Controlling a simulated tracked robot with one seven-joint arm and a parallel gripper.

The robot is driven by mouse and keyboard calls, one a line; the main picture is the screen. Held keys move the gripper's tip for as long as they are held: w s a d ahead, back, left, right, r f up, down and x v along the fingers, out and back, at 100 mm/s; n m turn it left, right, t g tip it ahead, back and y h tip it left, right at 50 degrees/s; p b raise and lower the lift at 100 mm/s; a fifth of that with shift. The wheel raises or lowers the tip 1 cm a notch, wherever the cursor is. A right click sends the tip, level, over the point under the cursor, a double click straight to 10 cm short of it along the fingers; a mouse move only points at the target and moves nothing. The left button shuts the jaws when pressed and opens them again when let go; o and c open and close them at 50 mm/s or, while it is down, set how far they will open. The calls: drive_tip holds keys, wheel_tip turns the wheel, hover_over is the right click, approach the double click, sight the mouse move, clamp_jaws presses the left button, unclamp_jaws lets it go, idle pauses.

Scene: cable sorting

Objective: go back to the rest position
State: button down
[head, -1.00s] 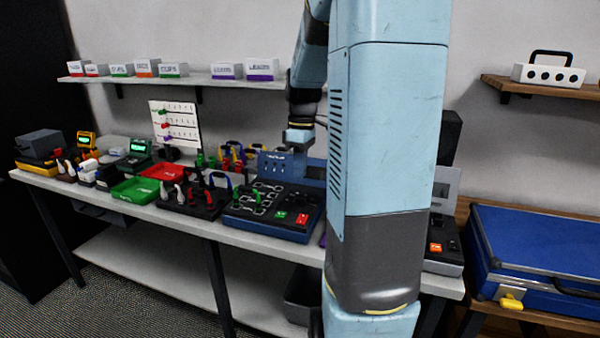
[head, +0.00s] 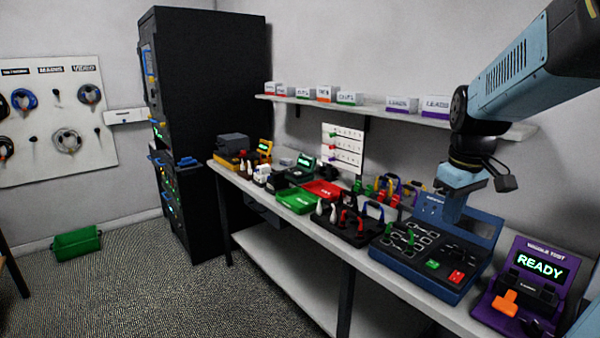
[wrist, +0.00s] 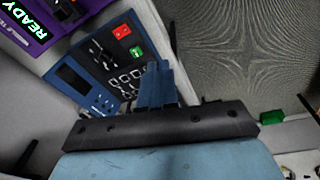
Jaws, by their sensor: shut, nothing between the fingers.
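My gripper (head: 452,212) hangs from my raised blue arm in the head view, above the right part of the workbench. It is shut and empty, pointing down over the back of the blue test panel (head: 424,262). In the wrist view its closed fingers (wrist: 158,82) stand in front of the same panel (wrist: 103,70), with its red and green buttons. I see space around the gripper, but cannot judge its exact height above the panel.
The workbench (head: 375,265) holds a purple tester (head: 505,306) reading READY, a red tray (head: 322,189), a green tray (head: 297,201) and a black plug holder (head: 345,232). A wall shelf (head: 375,108) with boxes runs behind my arm. A green bin (head: 76,243) sits on the open floor.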

drive_tip(key=s+a+r+m+t, duration=0.2)
drive_tip(key=s+a+m+t, duration=0.2)
drive_tip(key=s+a, duration=0.3)
drive_tip(key=shift+s+a+r, duration=0.15)
drive_tip(key=shift+s+r, duration=0.1)
drive_tip(key=shift+s, duration=1.85)
drive_tip(key=c, duration=1.9)
unclamp_jaws()
